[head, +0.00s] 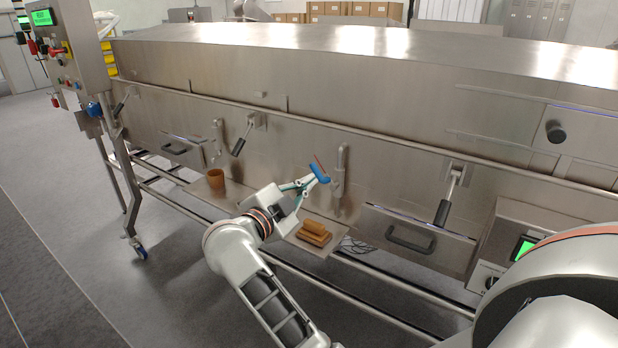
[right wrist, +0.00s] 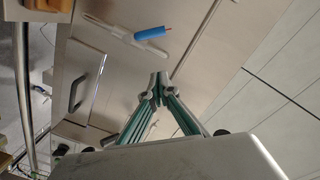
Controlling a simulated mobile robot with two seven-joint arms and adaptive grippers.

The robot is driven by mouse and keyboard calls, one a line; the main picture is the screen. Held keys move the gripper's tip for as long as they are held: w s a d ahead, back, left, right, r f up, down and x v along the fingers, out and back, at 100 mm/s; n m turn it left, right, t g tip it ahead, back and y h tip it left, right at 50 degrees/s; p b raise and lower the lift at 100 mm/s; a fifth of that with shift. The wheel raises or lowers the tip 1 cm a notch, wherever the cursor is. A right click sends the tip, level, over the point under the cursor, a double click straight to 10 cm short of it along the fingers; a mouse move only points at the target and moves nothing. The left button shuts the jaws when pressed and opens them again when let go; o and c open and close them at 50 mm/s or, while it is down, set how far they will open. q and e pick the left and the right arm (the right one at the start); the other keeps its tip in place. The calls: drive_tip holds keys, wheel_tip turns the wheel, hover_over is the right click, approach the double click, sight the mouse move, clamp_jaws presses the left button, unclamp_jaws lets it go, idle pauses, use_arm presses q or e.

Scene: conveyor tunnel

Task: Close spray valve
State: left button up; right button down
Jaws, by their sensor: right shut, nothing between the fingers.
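The likely spray valve is a blue lever handle (head: 320,174) with a thin red end, beside a vertical metal pipe (head: 340,165) on the tunnel's front wall. In the right wrist view the blue handle (right wrist: 150,34) lies beyond my fingertips, clear of them, with its red end to the right. My right gripper (head: 307,183) is shut and empty, close to the handle in the head view; it also shows in the right wrist view (right wrist: 159,84). I cannot tell from the head view whether it touches the handle. My left gripper is not in view.
Black-handled levers (head: 238,147) (head: 443,212) stick out from the tunnel wall. A shelf below bears a brown cup (head: 216,179) and brown blocks (head: 314,233). Drawers with handles (head: 410,240) flank it. A control panel (head: 75,50) stands at the far left; the left floor is clear.

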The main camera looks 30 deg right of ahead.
hover_over(323, 176)
drive_tip(key=s+a, duration=0.3)
drive_tip(key=s, duration=0.1)
use_arm(q)
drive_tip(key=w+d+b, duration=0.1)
drive_tip(key=b, duration=0.1)
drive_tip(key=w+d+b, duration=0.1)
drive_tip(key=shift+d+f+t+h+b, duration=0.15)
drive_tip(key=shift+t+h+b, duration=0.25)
use_arm(e)
drive_tip(key=w+f, duration=0.2)
drive_tip(key=w, duration=0.1)
drive_tip(key=shift+a+f, duration=0.1)
drive_tip(key=shift+f, duration=0.25)
use_arm(q)
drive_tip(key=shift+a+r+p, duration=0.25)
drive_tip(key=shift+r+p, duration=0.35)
drive_tip(key=shift+p, duration=0.15)
use_arm(e)
drive_tip(key=shift+w+a+n, duration=0.1)
drive_tip(key=shift+w+n, duration=0.05)
drive_tip(key=shift+n, duration=0.15)
